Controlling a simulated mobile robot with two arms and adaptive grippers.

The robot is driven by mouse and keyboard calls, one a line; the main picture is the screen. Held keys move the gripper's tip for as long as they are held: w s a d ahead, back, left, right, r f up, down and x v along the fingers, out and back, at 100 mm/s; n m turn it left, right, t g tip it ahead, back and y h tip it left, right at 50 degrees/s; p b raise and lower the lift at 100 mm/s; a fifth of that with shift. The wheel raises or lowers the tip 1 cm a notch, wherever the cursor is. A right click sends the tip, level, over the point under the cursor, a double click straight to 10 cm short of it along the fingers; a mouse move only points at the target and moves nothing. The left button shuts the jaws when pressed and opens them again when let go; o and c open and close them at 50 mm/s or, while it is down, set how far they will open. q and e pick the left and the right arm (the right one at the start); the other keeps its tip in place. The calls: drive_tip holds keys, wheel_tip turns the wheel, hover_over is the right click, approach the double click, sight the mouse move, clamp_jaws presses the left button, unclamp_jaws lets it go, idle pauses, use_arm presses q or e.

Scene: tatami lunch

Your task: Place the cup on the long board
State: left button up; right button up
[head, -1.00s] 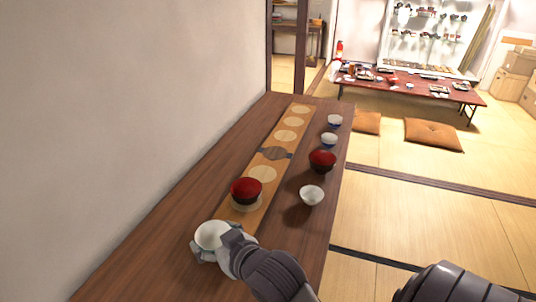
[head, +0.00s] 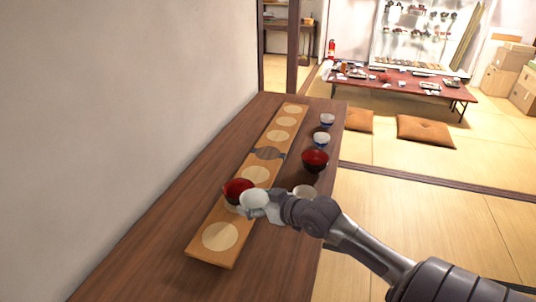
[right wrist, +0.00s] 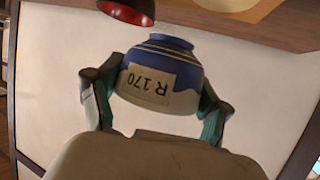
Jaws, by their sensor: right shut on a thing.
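My right gripper (head: 256,208) is shut on a cup (head: 254,198), white inside. In the right wrist view the cup (right wrist: 160,75) is blue outside, with a label reading R 170, between the fingers (right wrist: 155,105). It appears in front of the red bowl (head: 238,187), near the right edge of the long board (head: 204,250); contact with the board cannot be told. The board has a row of pale round spots and a dark round one near the middle. Its nearest pale spot (head: 221,236) is bare. The left gripper is not in view.
Right of the board stand a white cup (head: 304,190), partly hidden by my arm, a dark red bowl (head: 315,160) and two blue-white cups (head: 321,139) (head: 327,119). The counter (head: 150,235) is clear left of the board, beside the wall.

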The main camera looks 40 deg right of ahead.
drive_tip(key=shift+w+d+r, duration=0.15)
drive_tip(key=shift+d+r, duration=0.05)
drive_tip(key=shift+d, duration=0.2)
drive_tip(key=shift+w+a+f, duration=0.15)
drive_tip(key=shift+w+a, duration=0.05)
drive_tip(key=w+a+f, duration=0.4)
drive_tip(key=a, duration=0.1)
drive_tip(key=w+a+f+p, duration=0.1)
drive_tip(key=w+a+f, duration=0.1)
drive_tip(key=a, duration=0.1)
drive_tip(key=shift+w+a+f, duration=0.2)
drive_tip(key=shift+w, duration=0.15)
drive_tip(key=shift+f, duration=2.05)
drive_tip(key=o, duration=1.2)
drive_tip(key=shift+f, duration=0.15)
